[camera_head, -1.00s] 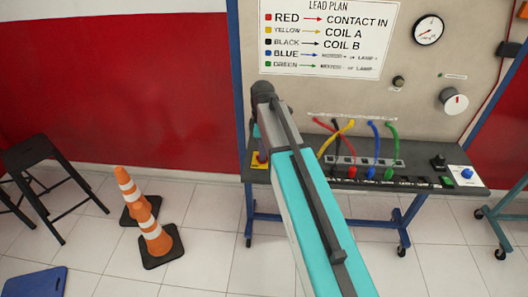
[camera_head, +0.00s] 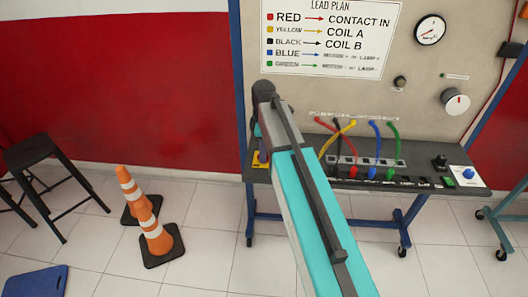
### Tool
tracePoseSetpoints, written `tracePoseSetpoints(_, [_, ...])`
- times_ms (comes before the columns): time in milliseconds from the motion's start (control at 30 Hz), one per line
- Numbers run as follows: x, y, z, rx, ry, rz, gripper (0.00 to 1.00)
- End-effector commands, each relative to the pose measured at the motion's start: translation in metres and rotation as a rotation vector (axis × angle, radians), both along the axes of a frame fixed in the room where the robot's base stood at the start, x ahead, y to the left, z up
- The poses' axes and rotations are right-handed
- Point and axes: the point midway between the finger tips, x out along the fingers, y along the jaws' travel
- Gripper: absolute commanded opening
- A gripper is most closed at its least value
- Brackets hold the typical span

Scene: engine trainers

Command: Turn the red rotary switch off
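A small yellow plate (camera_head: 260,165) sits at the left end of the bench top. A reddish knob on it, seemingly the red rotary switch, is mostly hidden, and its setting cannot be read. My teal and grey arm reaches up from the bottom of the picture to a dark joint (camera_head: 263,91) above the bench's left end. A narrow teal part shows below that joint, just above the yellow plate. My gripper is not clearly seen; its fingers seem hidden behind my arm, so contact with the switch cannot be told.
The dark bench (camera_head: 330,180) carries several coloured leads, a black knob (camera_head: 439,162) and a blue knob (camera_head: 468,174). The panel behind holds a gauge (camera_head: 430,29) and a pale dial (camera_head: 455,102). Orange cones (camera_head: 155,236) and a black stool (camera_head: 45,158) stand left; floor between is clear.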

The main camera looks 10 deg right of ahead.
Motion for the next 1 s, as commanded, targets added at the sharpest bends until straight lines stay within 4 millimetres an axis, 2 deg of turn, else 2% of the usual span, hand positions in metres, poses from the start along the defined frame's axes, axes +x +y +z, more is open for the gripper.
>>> tracePoseSetpoints(367, [0.001,0.0,0.025,-0.001,-0.002,0.0,0.31])
tracePoseSetpoints(1000, [0.001,0.0,0.099,0.001,-0.001,0.001,0.31])
